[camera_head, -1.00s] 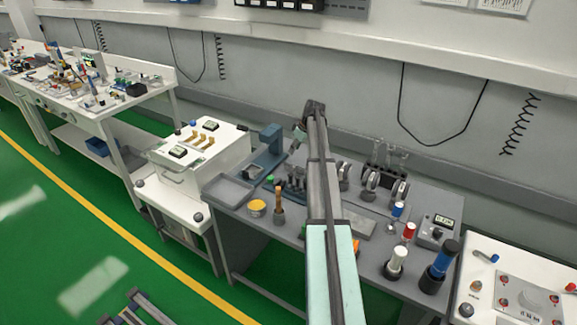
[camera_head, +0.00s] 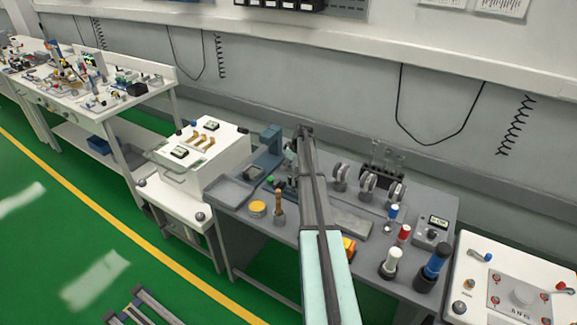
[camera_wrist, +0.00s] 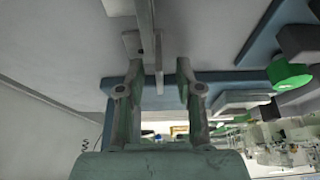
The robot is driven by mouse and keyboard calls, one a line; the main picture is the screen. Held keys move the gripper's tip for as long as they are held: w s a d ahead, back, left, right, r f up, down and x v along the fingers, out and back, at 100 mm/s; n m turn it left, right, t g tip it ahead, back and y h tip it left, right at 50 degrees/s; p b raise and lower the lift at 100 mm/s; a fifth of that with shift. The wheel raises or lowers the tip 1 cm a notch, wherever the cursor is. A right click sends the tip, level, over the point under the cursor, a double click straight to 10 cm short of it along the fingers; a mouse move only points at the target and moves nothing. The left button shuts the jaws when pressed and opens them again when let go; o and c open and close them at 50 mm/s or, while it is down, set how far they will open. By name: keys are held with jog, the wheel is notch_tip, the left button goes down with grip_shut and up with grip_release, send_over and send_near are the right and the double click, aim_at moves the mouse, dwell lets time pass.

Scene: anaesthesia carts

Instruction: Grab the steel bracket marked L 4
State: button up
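In the wrist view my gripper (camera_wrist: 158,75) is open, its two fingers apart. A narrow grey metal piece (camera_wrist: 158,65) shows in the gap between the fingertips and continues to the top edge; I cannot tell whether it touches either finger. It may be a steel bracket, but no L 4 marking is legible. In the head view my arm reaches over the grey bench (camera_head: 240,222), and my fingertips cannot be made out there. Small steel parts on the bench beside my arm are partly hidden behind it.
A blue-grey stand (camera_head: 268,150) and a grey tray (camera_head: 229,192) are left of my arm, with a yellow-topped tin (camera_head: 257,208). Round metal fittings (camera_head: 368,185) and a blue-black cylinder (camera_head: 436,263) are to the right. A green round part (camera_wrist: 289,72) is right in the wrist view.

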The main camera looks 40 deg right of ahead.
jog(key=shift+w+f, duration=0.1)
jog(key=shift+f, duration=0.15)
grip_shut()
jog(key=shift+r, duration=0.2)
